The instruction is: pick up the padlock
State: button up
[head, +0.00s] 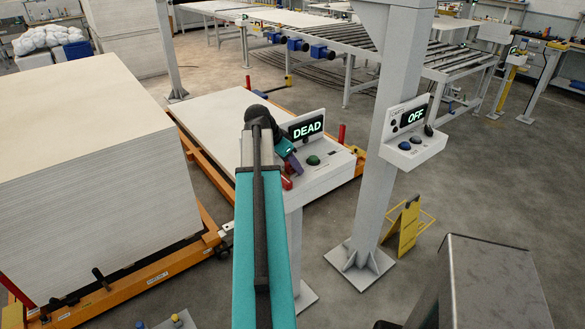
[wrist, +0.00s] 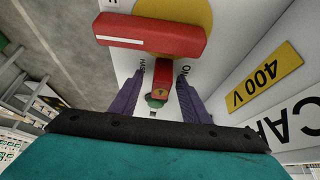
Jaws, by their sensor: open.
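In the wrist view a small red block, which looks like the padlock (wrist: 163,74), sits just below a large red handle (wrist: 150,36) on a yellow disc. The small block has a greenish end toward me. My gripper (wrist: 161,80) is open, with one purple finger on each side of it. I cannot tell whether either finger touches it. In the head view my gripper (head: 291,162) is at the left end of the white console (head: 325,171) with the DEAD display. A bit of red (head: 287,183) shows below it; the padlock cannot be made out there.
A grey column (head: 385,130) carries a second panel (head: 412,148) reading OFF, right of the console. A tall stack of white boards (head: 90,170) stands at left, and a low board (head: 215,125) lies behind my arm. Open floor (head: 480,200) lies at right around a yellow stand (head: 408,226).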

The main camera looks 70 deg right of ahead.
grip_shut()
jog(key=shift+r, duration=0.15)
jog(key=shift+r+b, duration=1.45)
jog(key=shift+r, duration=3.45)
